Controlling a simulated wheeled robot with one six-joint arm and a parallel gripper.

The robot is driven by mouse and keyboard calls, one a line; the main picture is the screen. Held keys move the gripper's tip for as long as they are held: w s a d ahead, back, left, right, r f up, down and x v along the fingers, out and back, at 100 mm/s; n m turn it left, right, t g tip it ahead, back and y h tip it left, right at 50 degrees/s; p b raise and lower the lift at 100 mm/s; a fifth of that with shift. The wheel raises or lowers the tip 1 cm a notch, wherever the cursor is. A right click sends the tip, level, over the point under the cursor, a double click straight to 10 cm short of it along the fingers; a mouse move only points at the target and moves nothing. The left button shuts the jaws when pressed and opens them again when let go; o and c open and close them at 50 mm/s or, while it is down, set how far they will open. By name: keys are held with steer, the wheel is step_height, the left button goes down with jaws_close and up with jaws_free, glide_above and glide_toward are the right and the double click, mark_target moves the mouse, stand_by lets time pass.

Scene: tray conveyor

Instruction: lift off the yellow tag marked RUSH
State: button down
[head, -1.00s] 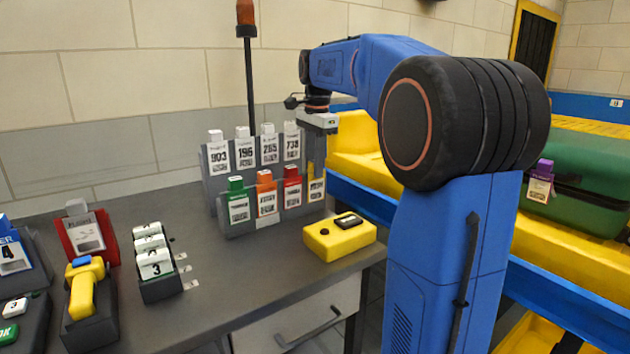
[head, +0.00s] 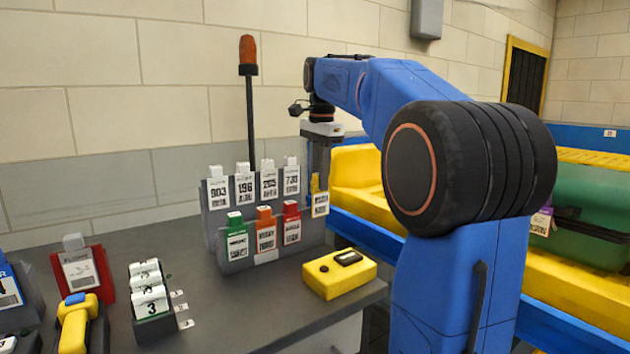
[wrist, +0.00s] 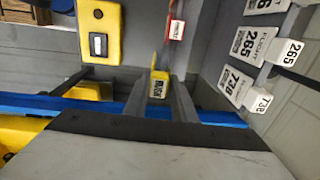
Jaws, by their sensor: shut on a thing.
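The yellow tag (head: 320,205) has a yellow top and a white printed face; its lettering is too small to read. My gripper (head: 318,182) is shut on its top. The tag hangs at the right end of the rack's (head: 240,262) front row, higher than the red tag (head: 291,222) beside it. In the wrist view, the yellow tag (wrist: 158,86) shows between the two fingers of my gripper (wrist: 158,84). Whether its lower end is fully clear of the rack is hard to tell.
Green (head: 237,240) and orange (head: 266,232) tags stand in the front row, white flight tags (head: 292,180) behind. A yellow box with a button (head: 340,275) lies in front on the desk. The yellow conveyor (head: 357,180) is to the right.

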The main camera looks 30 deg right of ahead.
steer(key=s, duration=1.2)
steer(key=shift+d, duration=0.2)
step_height(320, 180, up, 6)
steer(key=shift+r, duration=0.25)
stand_by(0.9)
